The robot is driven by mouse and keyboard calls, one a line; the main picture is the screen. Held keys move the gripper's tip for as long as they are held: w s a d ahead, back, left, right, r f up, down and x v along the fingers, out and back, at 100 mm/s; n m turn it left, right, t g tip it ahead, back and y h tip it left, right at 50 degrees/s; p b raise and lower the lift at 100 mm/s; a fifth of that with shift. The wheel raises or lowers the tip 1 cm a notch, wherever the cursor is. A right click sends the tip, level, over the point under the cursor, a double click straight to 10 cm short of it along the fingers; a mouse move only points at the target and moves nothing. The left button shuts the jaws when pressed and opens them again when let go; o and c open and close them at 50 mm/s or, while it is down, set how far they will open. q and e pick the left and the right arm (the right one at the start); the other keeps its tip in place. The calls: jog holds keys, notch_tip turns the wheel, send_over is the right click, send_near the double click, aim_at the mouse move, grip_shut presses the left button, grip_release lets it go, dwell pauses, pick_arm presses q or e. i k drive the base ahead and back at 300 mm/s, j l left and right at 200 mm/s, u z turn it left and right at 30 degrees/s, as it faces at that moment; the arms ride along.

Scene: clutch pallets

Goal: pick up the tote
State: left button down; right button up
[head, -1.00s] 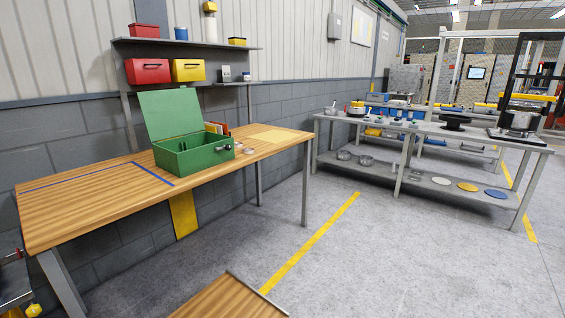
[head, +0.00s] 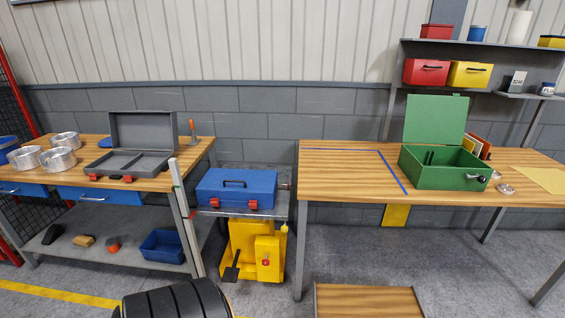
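No single thing is plainly marked as the tote. A small open blue bin (head: 162,246) sits on the lower shelf of the left workbench, toward its right end. A closed blue case (head: 235,189) with a dark top handle and red latches rests on a grey platform above a yellow lift unit. An open green box (head: 443,170) with its lid raised stands on the right wooden table. Neither of my grippers is in view.
The left workbench (head: 178,183) holds silver rings and an open grey case (head: 140,150). The right table (head: 340,180) has blue tape lines and bare room at its left. A black ribbed rounded thing (head: 175,301) and a low wooden top (head: 367,302) stand in the foreground.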

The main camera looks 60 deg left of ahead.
aim_at(161, 245)
jog(key=u, duration=2.95)
jog(key=i+j+z, duration=0.4)
jog(key=i, duration=0.45)
jog(key=i+j+z, duration=0.35)
jog(key=i+j, duration=0.4)
jog(key=i+j+z, duration=0.4)
jog(key=i+j, duration=0.25)
jog(key=j, duration=0.4)
